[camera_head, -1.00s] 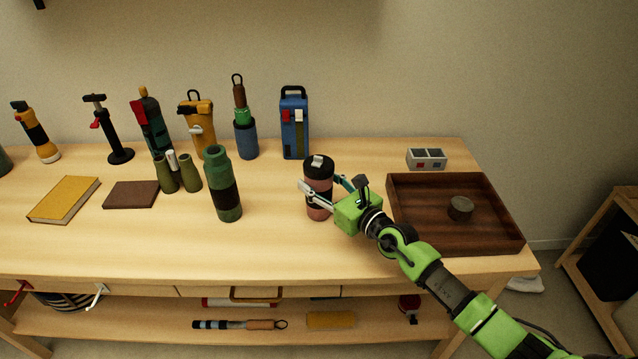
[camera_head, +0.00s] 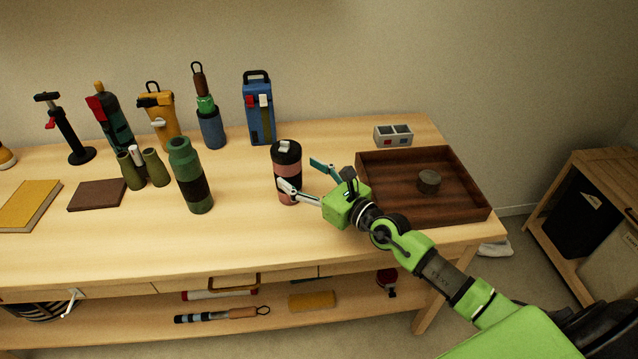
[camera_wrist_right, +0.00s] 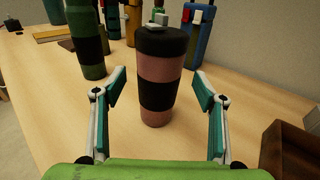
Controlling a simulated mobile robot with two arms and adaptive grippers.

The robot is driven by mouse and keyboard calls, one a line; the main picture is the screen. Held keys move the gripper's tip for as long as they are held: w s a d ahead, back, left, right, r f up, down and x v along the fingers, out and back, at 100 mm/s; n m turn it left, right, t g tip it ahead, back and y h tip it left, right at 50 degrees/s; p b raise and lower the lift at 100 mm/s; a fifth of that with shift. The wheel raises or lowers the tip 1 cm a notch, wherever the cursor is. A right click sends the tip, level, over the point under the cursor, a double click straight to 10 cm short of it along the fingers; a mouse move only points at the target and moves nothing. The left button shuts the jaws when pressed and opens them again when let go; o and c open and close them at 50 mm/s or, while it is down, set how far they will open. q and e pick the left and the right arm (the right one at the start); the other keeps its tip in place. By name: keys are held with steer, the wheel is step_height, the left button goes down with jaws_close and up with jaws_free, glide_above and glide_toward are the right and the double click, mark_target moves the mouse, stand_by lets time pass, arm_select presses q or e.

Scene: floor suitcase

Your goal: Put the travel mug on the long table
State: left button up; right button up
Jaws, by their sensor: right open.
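The travel mug (camera_head: 287,164), pink with a black lid and black band, stands upright on the long table (camera_head: 245,225). It also shows in the right wrist view (camera_wrist_right: 160,75), ahead of and between the open fingers. My right gripper (camera_head: 304,180) is open and empty, just right of the mug, with one finger in front of the mug's lower part in the head view. In the right wrist view, clear gaps show between the mug and both fingers (camera_wrist_right: 160,98). My left gripper is not in view.
A green bottle (camera_head: 191,178) stands left of the mug. A dark wooden tray (camera_head: 385,208) with a small round tin (camera_head: 429,181) lies to the right. A blue case (camera_head: 259,110) and several tools stand along the back. The table front is clear.

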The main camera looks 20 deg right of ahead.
steer(key=v, duration=0.6)
steer(key=shift+s, duration=0.35)
steer(key=shift+d, duration=0.1)
